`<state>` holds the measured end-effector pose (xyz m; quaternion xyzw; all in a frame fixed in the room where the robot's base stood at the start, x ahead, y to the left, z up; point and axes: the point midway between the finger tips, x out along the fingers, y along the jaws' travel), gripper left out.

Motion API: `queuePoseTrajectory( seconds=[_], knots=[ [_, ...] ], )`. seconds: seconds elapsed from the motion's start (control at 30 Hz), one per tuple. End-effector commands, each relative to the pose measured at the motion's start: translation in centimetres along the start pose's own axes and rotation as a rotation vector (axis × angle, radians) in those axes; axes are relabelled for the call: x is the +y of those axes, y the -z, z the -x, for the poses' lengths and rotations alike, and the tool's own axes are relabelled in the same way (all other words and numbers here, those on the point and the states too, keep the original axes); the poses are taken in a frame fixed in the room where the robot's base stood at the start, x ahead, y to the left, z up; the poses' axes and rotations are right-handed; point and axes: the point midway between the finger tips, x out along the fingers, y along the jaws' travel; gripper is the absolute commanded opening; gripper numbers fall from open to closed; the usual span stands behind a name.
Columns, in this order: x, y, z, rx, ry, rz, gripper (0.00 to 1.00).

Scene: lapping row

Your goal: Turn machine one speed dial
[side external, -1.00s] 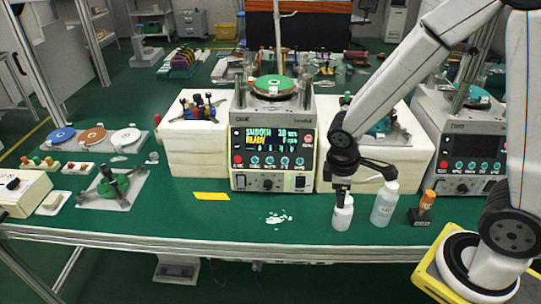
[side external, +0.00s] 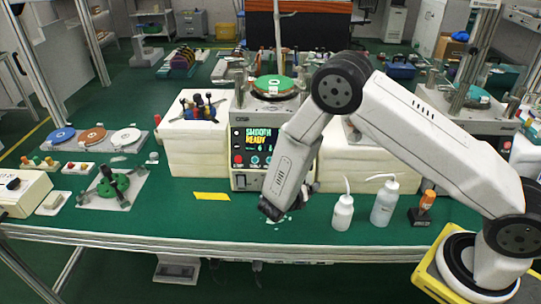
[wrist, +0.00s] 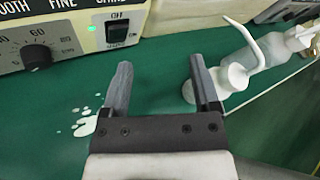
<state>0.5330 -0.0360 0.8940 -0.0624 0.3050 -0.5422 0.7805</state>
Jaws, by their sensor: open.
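The central machine (side external: 239,130) has a lit screen reading "SMOOTH READY". Its front panel also shows in the wrist view (wrist: 150,12), upper left. There, a round black dial (wrist: 37,55) has a numbered scale with 60 and 80 readable; its left part of the scale is cut off. In the side view my arm covers the dial area. My gripper (wrist: 162,85) is open and empty, over the green table to the right of and in front of the dial, apart from it. In the side view its fingers are mostly hidden by my wrist.
A rocker switch (wrist: 117,33) with a green light sits right of the dial. A white squeeze bottle (side external: 343,213) and a clear bottle (side external: 384,205) stand to the right; the white one is close beyond my right finger. A white spill (wrist: 85,125) lies on the table.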

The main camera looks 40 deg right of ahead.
Motion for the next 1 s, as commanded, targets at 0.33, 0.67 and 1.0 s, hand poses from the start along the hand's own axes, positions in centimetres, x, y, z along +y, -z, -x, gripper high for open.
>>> queuePoseTrajectory(
  seconds=[0.33,0.67,1.0],
  knots=[
    [7.4,2.4,0.7,-0.429,-0.119,0.405,0.79],
    [11.3,4.7,2.6,-0.701,-0.179,0.586,0.79],
    [11.6,4.8,2.7,-0.724,-0.183,0.600,0.79]
  ],
)
